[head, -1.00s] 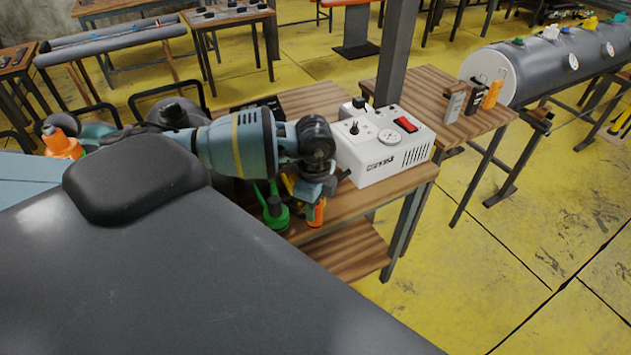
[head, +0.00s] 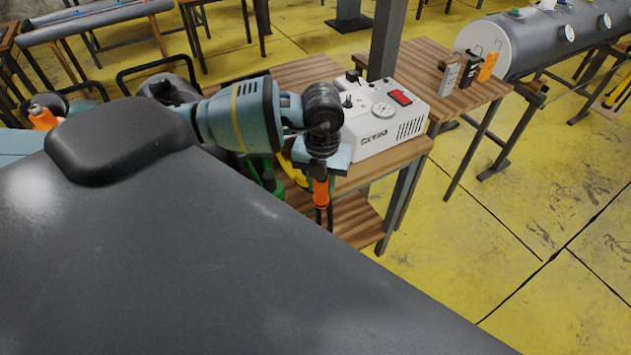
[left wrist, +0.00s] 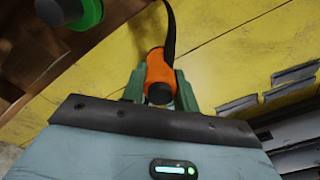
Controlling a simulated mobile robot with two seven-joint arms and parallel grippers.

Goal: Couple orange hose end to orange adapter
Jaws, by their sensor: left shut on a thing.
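My left gripper (head: 320,172) points down and is shut on the orange hose end (head: 321,192), in front of the wooden table's near edge. A dark hose hangs from the hose end. In the left wrist view the hose end (left wrist: 160,70) sits between the green fingers (left wrist: 160,92), with the dark hose (left wrist: 170,28) running from its far end. My right gripper is not in view.
A white pump box (head: 380,115) stands on the wooden table beside a dark post (head: 387,40). A green fitting (left wrist: 88,12) is near the gripper. Grey, black and orange (head: 487,67) blocks stand on the right table. The yellow floor (head: 470,240) at right is clear.

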